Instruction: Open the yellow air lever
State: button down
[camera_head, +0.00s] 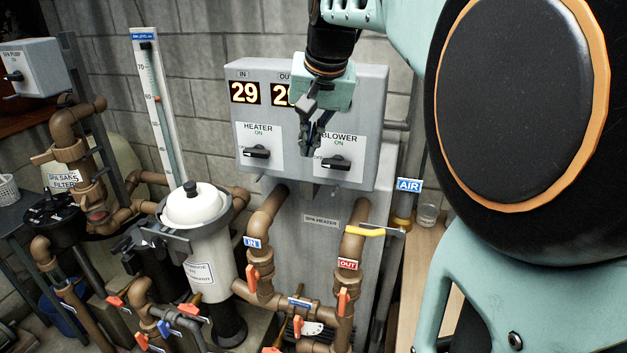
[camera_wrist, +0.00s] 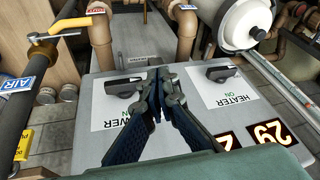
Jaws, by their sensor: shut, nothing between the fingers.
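The yellow air lever (camera_head: 365,232) sticks out to the left from a pipe below the blue AIR label (camera_head: 409,185). Its handle lies roughly level and crosses in front of the brown OUT pipe. In the wrist view the yellow lever (camera_wrist: 65,24) shows at the upper left, beside the AIR label (camera_wrist: 18,84). My gripper (camera_head: 312,150) is shut and empty in front of the grey heater panel, above and left of the lever and apart from it. In the wrist view my gripper's fingertips (camera_wrist: 158,76) are together over the panel, near the blower switch.
The grey panel (camera_head: 375,95) carries a heater switch (camera_head: 256,153), a blower switch (camera_head: 336,162) and number displays. Brown pipes with red-orange valve handles stand below. A white filter canister (camera_head: 205,245) stands to the left. A glass jar (camera_head: 427,215) sits right of the lever.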

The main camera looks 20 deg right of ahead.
aim_at(356, 229)
jog(key=s+d+f+m+g+h, duration=0.1)
jog(key=s+d+m+g, duration=0.2)
jog(key=s+d, duration=0.3)
jog(key=s, duration=0.3)
jog(key=shift+d+f+h+p, duration=0.2)
jog(key=shift+d+h+p, duration=0.1)
jog(key=shift+d+p, duration=0.1)
jog(key=shift+f, duration=0.1)
jog(key=f, duration=0.4)
jog(key=w+d+f, duration=0.1)
jog(key=f, duration=0.4)
jog(key=w+f, duration=0.1)
jog(key=f, duration=0.3)
jog(key=shift+w+d+f+p, duration=0.15)
jog(key=shift+d+f+p, duration=0.05)
jog(key=shift+f+p, duration=0.15)
jog(key=shift+w+a+f+h, duration=0.1)
jog(key=shift+f+h, duration=0.15)
jog(key=shift+h, duration=0.15)
